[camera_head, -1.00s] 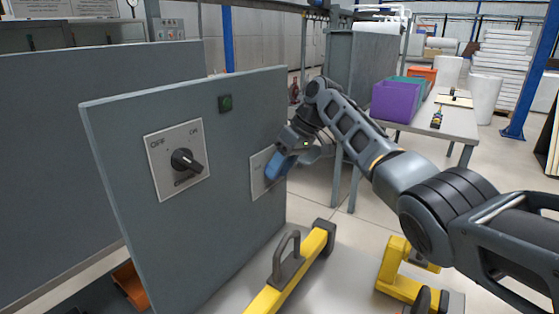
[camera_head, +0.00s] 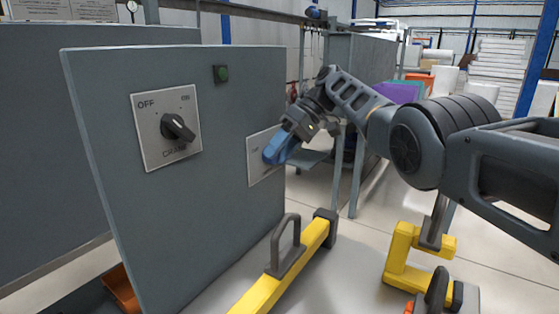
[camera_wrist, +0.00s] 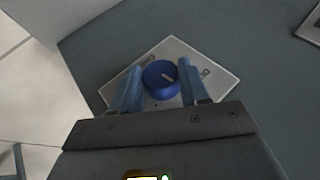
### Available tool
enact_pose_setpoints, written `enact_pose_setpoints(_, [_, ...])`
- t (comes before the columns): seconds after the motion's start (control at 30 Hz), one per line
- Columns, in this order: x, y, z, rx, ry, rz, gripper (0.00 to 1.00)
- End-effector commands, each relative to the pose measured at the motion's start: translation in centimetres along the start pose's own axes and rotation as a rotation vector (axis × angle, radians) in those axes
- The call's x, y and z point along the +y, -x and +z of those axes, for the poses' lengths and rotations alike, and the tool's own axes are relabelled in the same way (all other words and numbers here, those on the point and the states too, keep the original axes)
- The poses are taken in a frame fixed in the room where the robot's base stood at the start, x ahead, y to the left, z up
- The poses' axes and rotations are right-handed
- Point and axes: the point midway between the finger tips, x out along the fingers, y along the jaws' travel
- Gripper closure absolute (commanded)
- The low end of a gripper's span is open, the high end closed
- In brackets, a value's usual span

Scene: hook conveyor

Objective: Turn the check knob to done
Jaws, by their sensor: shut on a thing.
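The check knob (camera_wrist: 161,77) is a round blue knob with a pale pointer mark. It sits on a light label plate (camera_wrist: 192,58) whose lettering is partly covered. My gripper (camera_wrist: 160,88) has its blue fingers on both sides of the knob, shut on it. In the head view my gripper (camera_head: 278,152) is at the plate (camera_head: 257,168) near the right edge of the grey panel (camera_head: 205,210). There the fingers hide the knob. I cannot read which label the pointer faces.
A second plate marked OFF, ON and CRANE carries a black knob (camera_head: 178,127), left of my gripper. A green button (camera_head: 221,74) is higher on the panel. A yellow rail with a grey handle (camera_head: 285,245) stands in front. A purple bin (camera_head: 397,92) is behind my arm.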

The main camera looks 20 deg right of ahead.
Motion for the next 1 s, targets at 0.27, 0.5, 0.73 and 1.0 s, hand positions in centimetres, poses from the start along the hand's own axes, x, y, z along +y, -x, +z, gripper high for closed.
enact_pose_setpoints(0.27, [0.04, -0.08, -0.03, 0.000, -0.009, -0.021, 0.85])
enact_pose_setpoints(0.5, [0.01, -0.04, -0.04, 0.000, -0.010, -0.025, 0.85])
enact_pose_setpoints(0.73, [0.01, -0.02, -0.05, 0.000, -0.010, -0.024, 0.85])
enact_pose_setpoints(1.0, [0.02, 0.00, -0.03, 0.000, -0.010, -0.024, 0.31])
